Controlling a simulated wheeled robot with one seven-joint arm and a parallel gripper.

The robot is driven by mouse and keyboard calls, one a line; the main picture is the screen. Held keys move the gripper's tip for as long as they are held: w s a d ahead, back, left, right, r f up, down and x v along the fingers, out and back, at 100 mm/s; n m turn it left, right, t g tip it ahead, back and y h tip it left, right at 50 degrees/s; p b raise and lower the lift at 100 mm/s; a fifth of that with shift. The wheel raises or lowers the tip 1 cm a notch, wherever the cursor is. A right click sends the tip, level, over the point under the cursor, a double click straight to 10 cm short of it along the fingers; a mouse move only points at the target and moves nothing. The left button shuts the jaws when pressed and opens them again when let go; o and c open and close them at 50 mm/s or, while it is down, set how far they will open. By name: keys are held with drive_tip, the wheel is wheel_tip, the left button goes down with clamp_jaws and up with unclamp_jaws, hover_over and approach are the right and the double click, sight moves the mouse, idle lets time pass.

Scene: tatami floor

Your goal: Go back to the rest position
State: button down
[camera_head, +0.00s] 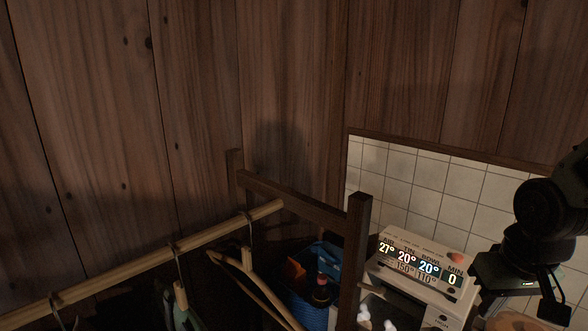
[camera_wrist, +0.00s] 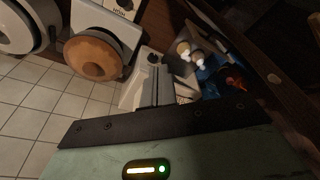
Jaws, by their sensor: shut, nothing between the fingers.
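My gripper (camera_wrist: 155,78) shows in the wrist view with its dark fingers together above the green housing. Nothing is held between them. In the head view, my dark arm and wrist hang at the right edge, in front of the white tiled wall and to the right of the white appliance with the lit display (camera_head: 420,262). The fingertips cannot be made out in the head view.
A wooden rack (camera_head: 300,197) with a rail and hangers (camera_head: 262,285) stands at lower left. A blue basket (camera_head: 308,305) with small items sits behind its post. In the wrist view, a round brown-topped thing (camera_wrist: 92,58) stands on white tiles (camera_wrist: 40,100).

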drive_tip(key=s+a+f+n+g+b, duration=0.1)
drive_tip(key=s+a+f+n+b, duration=0.3)
drive_tip(key=s+a, duration=0.3)
drive_tip(key=s+a+f+n+g+b, duration=0.1)
drive_tip(key=s+a+f+n+b, duration=0.3)
drive_tip(key=s+a+b, duration=0.3)
drive_tip(key=a, duration=0.4)
drive_tip(key=shift+s+f+y, duration=0.3)
idle(1.0)
